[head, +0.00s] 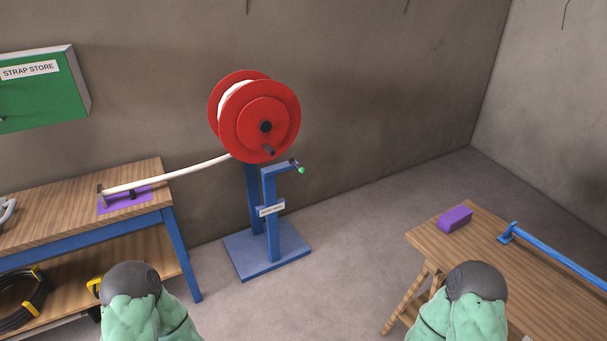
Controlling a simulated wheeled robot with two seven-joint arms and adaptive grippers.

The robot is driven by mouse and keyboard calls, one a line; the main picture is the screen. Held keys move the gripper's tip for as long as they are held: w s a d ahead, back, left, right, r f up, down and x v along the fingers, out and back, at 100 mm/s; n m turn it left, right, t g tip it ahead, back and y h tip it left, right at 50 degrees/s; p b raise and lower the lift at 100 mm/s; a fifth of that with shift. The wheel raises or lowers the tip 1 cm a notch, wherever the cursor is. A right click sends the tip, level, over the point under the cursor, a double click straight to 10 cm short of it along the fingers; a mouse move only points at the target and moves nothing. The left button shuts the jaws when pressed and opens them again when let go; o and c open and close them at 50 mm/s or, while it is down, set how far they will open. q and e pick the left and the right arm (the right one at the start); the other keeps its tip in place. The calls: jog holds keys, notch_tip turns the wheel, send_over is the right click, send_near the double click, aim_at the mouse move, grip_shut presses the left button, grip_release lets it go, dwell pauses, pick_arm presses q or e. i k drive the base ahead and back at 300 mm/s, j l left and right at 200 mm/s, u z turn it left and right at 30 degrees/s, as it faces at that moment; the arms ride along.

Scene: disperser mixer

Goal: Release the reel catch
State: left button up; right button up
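A red reel (285,100) with white strap wound on it stands on a blue stand (268,255) against the back wall. A dark crank knob sits on the reel's front face. Below the reel, a small dark lever with a green tip (301,170) sits at the end of a blue arm on the stand; I take it for the reel catch. Whether it touches the reel is too small to tell. White strap (180,174) runs from the reel to the left bench. Parts of my two arms show at the bottom, but neither gripper is in view.
A wooden bench (60,205) with a purple plate (127,203) stands left, a cable coil (22,300) on its lower shelf. A green "STRAP STORE" cabinet (40,95) hangs above. A right table (540,290) holds a purple block (455,218) and blue bar (565,255). Floor between is clear.

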aim_at(297, 166)
jog(key=i+j+z, duration=0.2)
jog(key=i, duration=0.4)
jog(key=i+j+z, duration=0.15)
jog(key=i, duration=0.4)
jog(key=i+j+z, duration=0.2)
jog(key=i+j, duration=0.2)
jog(key=i, duration=0.15)
jog(key=i+j+z, duration=0.2)
jog(key=i+j, duration=0.2)
jog(key=i, duration=0.1)
